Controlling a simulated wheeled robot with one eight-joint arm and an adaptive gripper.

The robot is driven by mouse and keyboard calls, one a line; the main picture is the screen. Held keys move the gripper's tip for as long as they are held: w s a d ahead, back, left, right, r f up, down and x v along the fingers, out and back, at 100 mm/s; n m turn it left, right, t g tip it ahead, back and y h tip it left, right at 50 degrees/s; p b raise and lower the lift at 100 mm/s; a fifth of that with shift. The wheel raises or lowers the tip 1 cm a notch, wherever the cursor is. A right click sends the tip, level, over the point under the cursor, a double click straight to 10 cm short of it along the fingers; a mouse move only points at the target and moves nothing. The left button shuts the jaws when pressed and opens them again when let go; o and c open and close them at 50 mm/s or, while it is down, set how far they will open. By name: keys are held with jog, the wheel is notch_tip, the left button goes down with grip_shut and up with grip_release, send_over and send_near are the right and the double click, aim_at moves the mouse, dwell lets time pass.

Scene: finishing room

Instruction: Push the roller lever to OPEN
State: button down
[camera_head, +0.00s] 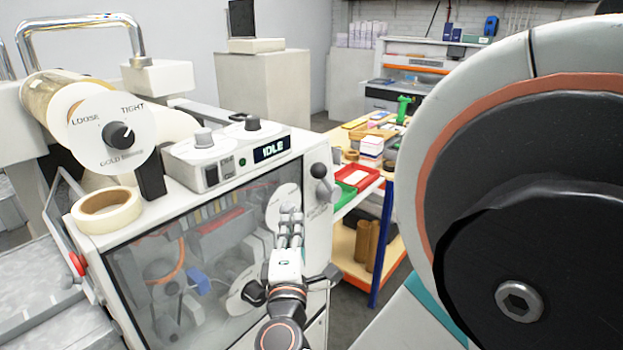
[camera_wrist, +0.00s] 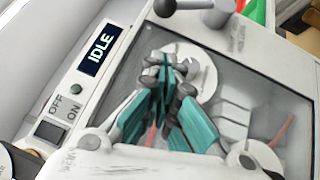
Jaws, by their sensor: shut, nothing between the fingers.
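The roller lever seems to be the short lever (camera_head: 321,174) with a dark ball knob and a grey hub, on the right front of the white machine. It also shows in the wrist view (camera_wrist: 190,5), cut by the top edge, with the knob at left and the hub at right. The small lettering near it is unreadable, so I cannot tell its marked position. My gripper (camera_head: 290,209) is shut and empty, in front of the machine's clear window, left of and below the lever. In the wrist view its fingertips (camera_wrist: 167,66) are below the knob, apart from it.
The machine's control box (camera_head: 225,152) has a display (camera_head: 271,149) reading IDLE. A tape roll (camera_head: 106,206) lies on the machine's top. A LOOSE/TIGHT dial (camera_head: 118,134) is at the left. A workbench (camera_head: 352,205) with a red tray (camera_head: 359,178) stands behind at right.

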jog(key=shift+s+a, duration=0.25)
jog(key=shift+a, duration=0.05)
jog(key=shift+w, duration=0.15)
jog(key=w+d+r+b, duration=0.1)
jog(key=w, duration=0.5)
jog(key=w+d+r, duration=0.1)
jog(key=w, duration=0.5)
jog(key=shift+w+d+r+b, duration=0.15)
jog(key=shift+d+r+b, duration=0.1)
jog(key=shift+r+b, duration=0.15)
